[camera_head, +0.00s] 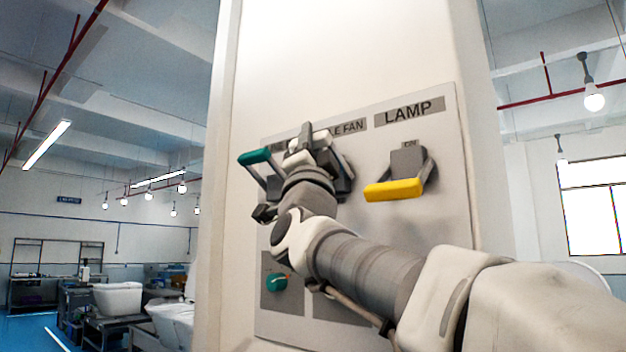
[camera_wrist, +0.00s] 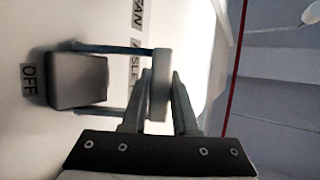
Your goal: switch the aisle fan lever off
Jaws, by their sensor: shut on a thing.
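The aisle fan lever has a pale handle (camera_head: 308,139) on two side arms, under a partly hidden label ending in "LE FAN" (camera_head: 348,127). My gripper (camera_head: 305,142) covers much of it in the head view. In the wrist view, the handle (camera_wrist: 160,85) stands between the two fingers of my gripper (camera_wrist: 162,92), which are shut on it. The handle sits on the label side of the grey switch block (camera_wrist: 78,80), away from the "OFF" tag (camera_wrist: 30,79). My arm hides the lower part of this switch in the head view.
A teal-handled lever (camera_head: 255,156) is close on the left of my gripper. A yellow lever (camera_head: 394,190) under the "LAMP" label (camera_head: 408,110) hangs on the right. A green knob (camera_head: 277,283) is lower on the panel (camera_head: 445,225), beside my arm.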

